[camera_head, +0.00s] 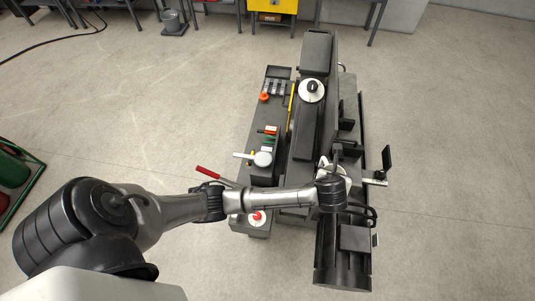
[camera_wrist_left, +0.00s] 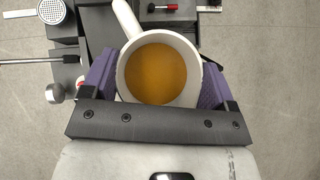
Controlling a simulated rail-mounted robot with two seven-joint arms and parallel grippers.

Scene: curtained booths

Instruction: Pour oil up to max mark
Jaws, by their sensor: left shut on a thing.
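A white jug (camera_wrist_left: 128,18) with a handle is seen from above in the left wrist view, holding amber oil (camera_wrist_left: 157,73). My left gripper (camera_wrist_left: 158,78) is shut on the jug, with a purple finger pad on each side of it. In the head view, my left gripper (camera_head: 334,180) is over the right middle part of a dark grey machine (camera_head: 315,140), with a bit of white showing around it. The jug looks roughly upright. No max mark can be made out. My right gripper is out of view.
The machine carries a white disc with a black knob (camera_head: 311,90), a red-handled lever (camera_head: 208,172), a red button (camera_head: 257,216) and a small dark panel (camera_head: 386,160) on its right. Concrete floor around is open.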

